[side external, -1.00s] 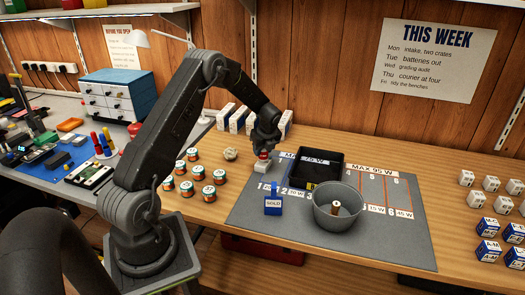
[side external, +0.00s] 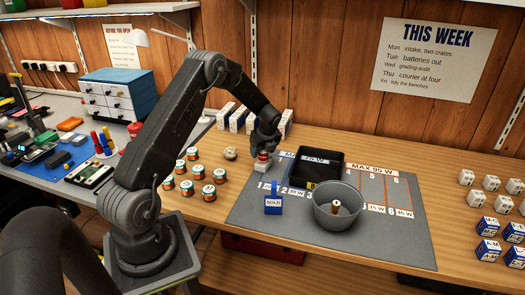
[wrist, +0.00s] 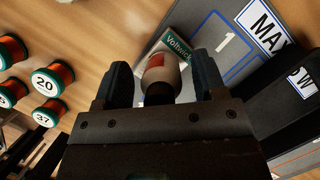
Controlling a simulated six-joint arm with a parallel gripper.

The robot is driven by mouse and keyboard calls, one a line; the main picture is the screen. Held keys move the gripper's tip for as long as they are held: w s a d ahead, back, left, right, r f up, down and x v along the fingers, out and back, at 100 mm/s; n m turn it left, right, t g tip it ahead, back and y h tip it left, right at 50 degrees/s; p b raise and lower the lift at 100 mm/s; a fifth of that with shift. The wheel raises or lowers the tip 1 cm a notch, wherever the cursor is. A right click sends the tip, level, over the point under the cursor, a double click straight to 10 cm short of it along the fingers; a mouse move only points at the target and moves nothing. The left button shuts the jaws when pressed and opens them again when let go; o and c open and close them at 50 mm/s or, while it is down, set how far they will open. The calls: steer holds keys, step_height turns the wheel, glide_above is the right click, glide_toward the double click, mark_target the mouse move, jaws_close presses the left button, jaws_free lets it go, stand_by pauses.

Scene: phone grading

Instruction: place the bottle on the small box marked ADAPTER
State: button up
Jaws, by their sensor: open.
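The bottle (wrist: 160,75), pale with a red label and a dark cap, stands between the two fingers of my gripper (wrist: 163,82) in the wrist view. My gripper is open, with a finger on either side of it. Beneath the bottle is a small box (wrist: 181,40) with a teal side reading "Voltwick"; no ADAPTER marking is readable. In the side view the red of the bottle (side external: 263,156) shows above the small whitish box (side external: 261,168), under my gripper (side external: 263,150). The bottle appears to rest on the box; its base is partly hidden.
The box stands at the left end of a grey mat (side external: 400,245) with numbered bays. A black tray (side external: 322,185), a grey bowl (side external: 338,213) and a blue SOLD stand (side external: 273,204) are to the right. Several spools (side external: 209,192) stand left.

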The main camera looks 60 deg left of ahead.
steer(key=s+d+r+n+t, duration=0.1)
steer(key=d+r+n, duration=0.1)
steer(key=d+r, duration=0.65)
steer(key=s+d+r+n+t, duration=0.15)
steer(key=d+r, duration=0.35)
steer(key=r, duration=0.6)
steer(key=s+d+r+n+t+h, duration=0.1)
steer(key=s+d+r+n+h, duration=0.1)
steer(key=s+d+n, duration=0.5)
steer(key=s+d+r+n+t+h, duration=0.2)
steer(key=s+d+r+n, duration=0.3)
steer(key=s+d, duration=0.9)
steer(key=shift+d+n, duration=0.4)
steer(key=shift+n, duration=0.85)
